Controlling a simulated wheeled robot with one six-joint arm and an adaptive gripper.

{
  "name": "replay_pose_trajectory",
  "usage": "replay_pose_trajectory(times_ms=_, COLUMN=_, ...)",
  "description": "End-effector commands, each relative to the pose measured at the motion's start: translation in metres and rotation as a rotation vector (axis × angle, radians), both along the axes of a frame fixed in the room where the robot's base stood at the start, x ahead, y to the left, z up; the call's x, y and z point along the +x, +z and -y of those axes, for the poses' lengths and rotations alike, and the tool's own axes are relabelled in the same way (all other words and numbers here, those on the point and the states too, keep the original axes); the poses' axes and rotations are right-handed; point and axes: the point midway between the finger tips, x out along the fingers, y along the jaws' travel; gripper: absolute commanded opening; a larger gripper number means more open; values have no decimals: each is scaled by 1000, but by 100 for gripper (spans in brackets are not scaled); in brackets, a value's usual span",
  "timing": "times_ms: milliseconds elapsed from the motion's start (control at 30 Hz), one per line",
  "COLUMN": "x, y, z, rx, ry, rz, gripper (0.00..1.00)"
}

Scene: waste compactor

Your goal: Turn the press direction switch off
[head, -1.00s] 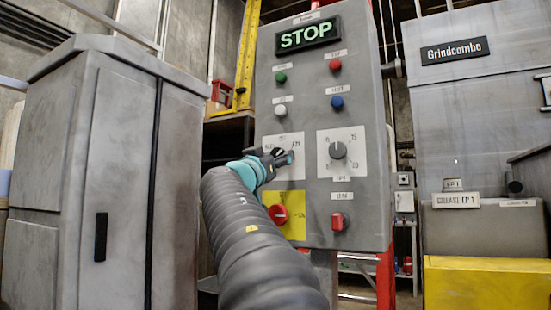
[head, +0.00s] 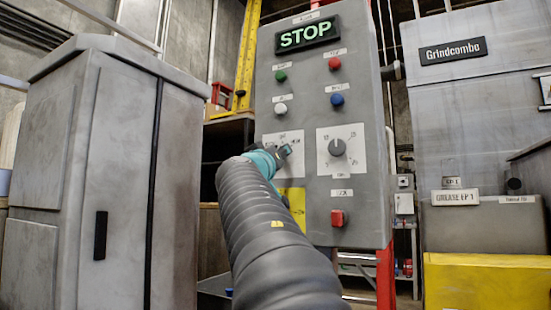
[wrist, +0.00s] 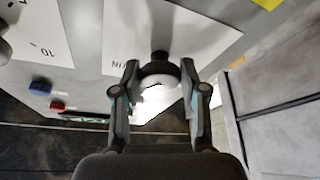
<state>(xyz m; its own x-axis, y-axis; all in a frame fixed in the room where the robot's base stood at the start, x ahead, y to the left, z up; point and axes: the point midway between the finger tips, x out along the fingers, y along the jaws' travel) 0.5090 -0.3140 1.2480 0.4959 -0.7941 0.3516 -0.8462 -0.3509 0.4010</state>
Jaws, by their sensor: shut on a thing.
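The control panel (head: 360,215) carries a white square plate (head: 270,158) on its left side, with a dark rotary switch that my gripper mostly hides. I take this to be the press direction switch; its label is too small to read. My gripper (head: 284,151) is at this plate. In the wrist view, my gripper (wrist: 160,75) has its fingers on either side of the dark switch knob (wrist: 160,57) and is shut on it. The exact angle of the knob cannot be told.
A dial (head: 337,148) sits right of the switch, with a red switch (head: 338,218) below. Green (head: 280,76), white (head: 280,109), red (head: 334,64) and blue (head: 337,100) buttons are above, under a lit STOP sign (head: 308,34). A grey cabinet (head: 110,180) stands left.

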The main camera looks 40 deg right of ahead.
Motion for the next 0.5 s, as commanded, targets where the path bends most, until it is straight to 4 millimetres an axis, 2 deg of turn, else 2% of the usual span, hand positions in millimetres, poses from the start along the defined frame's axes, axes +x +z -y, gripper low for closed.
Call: replay_pose_trajectory(times_ms=500, x=-3, y=7, z=1, rx=-143, ry=-2, rz=-342, gripper=8)
